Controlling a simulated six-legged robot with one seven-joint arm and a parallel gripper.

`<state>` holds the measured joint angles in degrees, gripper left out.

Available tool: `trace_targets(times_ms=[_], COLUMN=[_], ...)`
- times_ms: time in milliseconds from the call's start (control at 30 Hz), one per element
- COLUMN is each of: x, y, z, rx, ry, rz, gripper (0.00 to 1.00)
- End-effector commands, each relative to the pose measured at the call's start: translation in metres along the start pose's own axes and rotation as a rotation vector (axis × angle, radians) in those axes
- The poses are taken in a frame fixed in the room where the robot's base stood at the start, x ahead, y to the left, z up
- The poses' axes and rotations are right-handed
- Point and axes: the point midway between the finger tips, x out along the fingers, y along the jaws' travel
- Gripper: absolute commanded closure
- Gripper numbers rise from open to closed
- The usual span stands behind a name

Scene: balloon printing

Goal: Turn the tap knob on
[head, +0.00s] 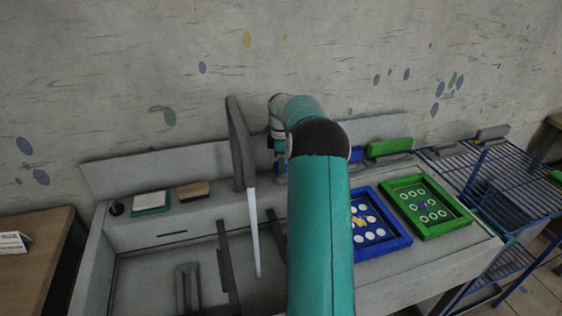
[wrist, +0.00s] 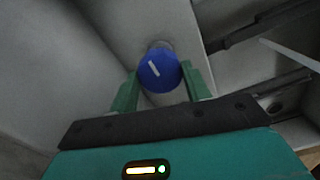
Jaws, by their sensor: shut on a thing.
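The blue tap knob (wrist: 172,81) is round, with a white line on its face that slants from upper left to lower right in the wrist view. My gripper (wrist: 159,74) has its green fingers on both sides of the knob, shut on it. In the head view my arm hides the knob and the fingertips. The grey tap (head: 240,145) stands at the back of the sink, left of my arm. A thin pale stream, which looks like water, runs down from its spout into the sink (head: 150,270).
A blue printing frame (head: 398,243) and a green one (head: 462,222) lie on the counter right of my arm. A blue wire rack (head: 490,165) stands farther right. A sponge (head: 193,190) and a green-edged dish (head: 151,203) sit on the sink's back ledge.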

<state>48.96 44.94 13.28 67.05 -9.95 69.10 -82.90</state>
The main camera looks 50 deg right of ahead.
Motion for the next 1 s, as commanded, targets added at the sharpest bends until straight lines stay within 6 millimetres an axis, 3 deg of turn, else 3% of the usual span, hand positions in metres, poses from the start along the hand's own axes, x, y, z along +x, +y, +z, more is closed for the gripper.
trace_targets(times_ms=[200, 233, 333, 733, 1000], x=[-0.002, -0.002, -0.002, -0.009, -0.059], y=[0.001, 0.001, 0.001, 0.001, 0.001], z=[0.000, 0.000, 0.000, 0.000, 0.000], rx=[-0.002, -0.002, -0.002, 0.000, -0.001], ry=[-0.001, -0.001, -0.001, -0.001, -0.001], rz=[0.004, 0.004, 0.004, 0.004, 0.007], gripper=[0.75, 0.49, 0.31, 0.31, 0.31])
